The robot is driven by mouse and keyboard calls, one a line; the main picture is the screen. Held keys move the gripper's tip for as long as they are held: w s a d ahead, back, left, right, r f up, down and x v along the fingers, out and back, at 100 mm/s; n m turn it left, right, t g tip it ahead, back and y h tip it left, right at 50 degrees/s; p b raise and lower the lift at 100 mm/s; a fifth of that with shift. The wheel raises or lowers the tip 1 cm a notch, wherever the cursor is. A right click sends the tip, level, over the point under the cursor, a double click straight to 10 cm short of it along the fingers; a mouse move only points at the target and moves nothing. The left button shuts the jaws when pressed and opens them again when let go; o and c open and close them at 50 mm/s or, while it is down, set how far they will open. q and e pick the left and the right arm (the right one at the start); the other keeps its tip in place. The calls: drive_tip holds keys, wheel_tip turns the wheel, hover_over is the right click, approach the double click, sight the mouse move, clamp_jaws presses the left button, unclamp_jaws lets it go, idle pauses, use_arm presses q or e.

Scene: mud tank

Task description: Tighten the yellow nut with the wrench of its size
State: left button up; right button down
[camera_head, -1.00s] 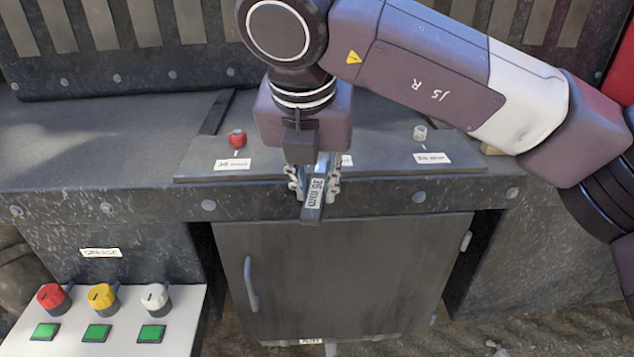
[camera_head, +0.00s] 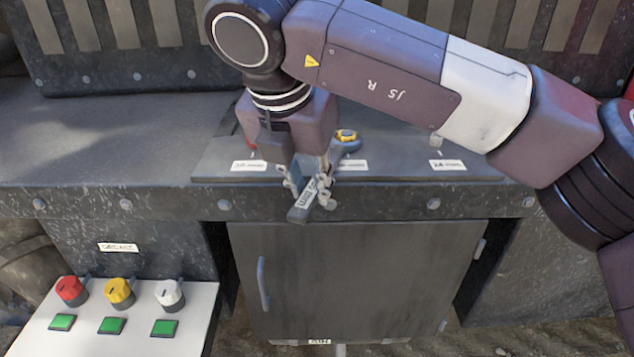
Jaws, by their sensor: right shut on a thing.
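My right gripper (camera_head: 308,186) is shut on the grey wrench (camera_head: 302,208), whose handle end points toward the front edge of the bench. The size label on the handle is too blurred to read surely. The yellow nut (camera_head: 346,134) shows just right of the gripper on the raised plate. A blue-grey ring end (camera_head: 352,147), in line with the wrench, lies at the nut and seems to be around it. How deep it sits cannot be told. The gripper hides the middle of the wrench. My left gripper is not in view.
The raised plate (camera_head: 215,160) carries white size labels (camera_head: 249,165). A pale nut (camera_head: 436,142) is partly behind my right arm; a red one is mostly hidden by the gripper. A cabinet door (camera_head: 350,280) is below, and a button panel (camera_head: 140,335) is front left.

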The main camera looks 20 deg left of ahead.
drive_tip(key=shift+a+r+m, duration=0.1)
drive_tip(key=shift+a+m, duration=0.2)
drive_tip(key=shift+a, duration=0.15)
drive_tip(key=shift+r, duration=0.1)
drive_tip(key=shift+r+p, duration=2.3)
drive_tip(key=shift+r, duration=1.35)
